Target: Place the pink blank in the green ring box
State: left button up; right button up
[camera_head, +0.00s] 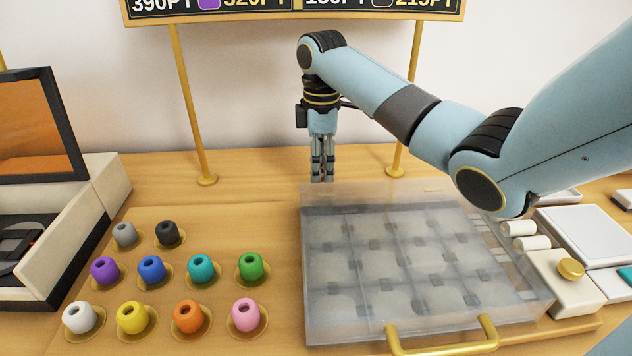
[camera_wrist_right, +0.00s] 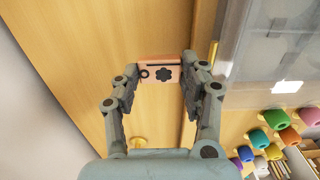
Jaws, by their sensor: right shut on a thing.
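My right gripper (camera_head: 322,178) points down behind the clear-lidded case, near the back of the counter. In the right wrist view the gripper (camera_wrist_right: 160,82) is shut on a flat pink blank (camera_wrist_right: 147,76), which shows a small dark ring and a dark flower mark. The blank cannot be made out in the head view. I see no green ring box for certain. A teal thing (camera_head: 626,274) is cut off at the right edge, and I cannot tell what it is. My left gripper is out of view.
The case (camera_head: 318,318) with a gold handle (camera_head: 440,347) fills the centre right. Several coloured beads, including a pink one (camera_head: 245,312) and a green one (camera_head: 250,266), sit on gold dishes at left. A gold post (camera_head: 398,150) stands right of the gripper, another (camera_head: 190,110) left.

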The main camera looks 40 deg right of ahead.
jog(key=shift+w+a+f, duration=0.1)
jog(key=shift+w+f, duration=0.15)
jog(key=shift+w, duration=0.1)
jog(key=shift+f, duration=0.25)
notch_tip(320, 180, down, 3)
jog(key=shift+r, duration=0.2)
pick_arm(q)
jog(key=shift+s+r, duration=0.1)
pick_arm(e)
jog(key=shift+f, duration=0.5)
jog(key=o, duration=0.6)
jog(key=shift+f, duration=0.1)
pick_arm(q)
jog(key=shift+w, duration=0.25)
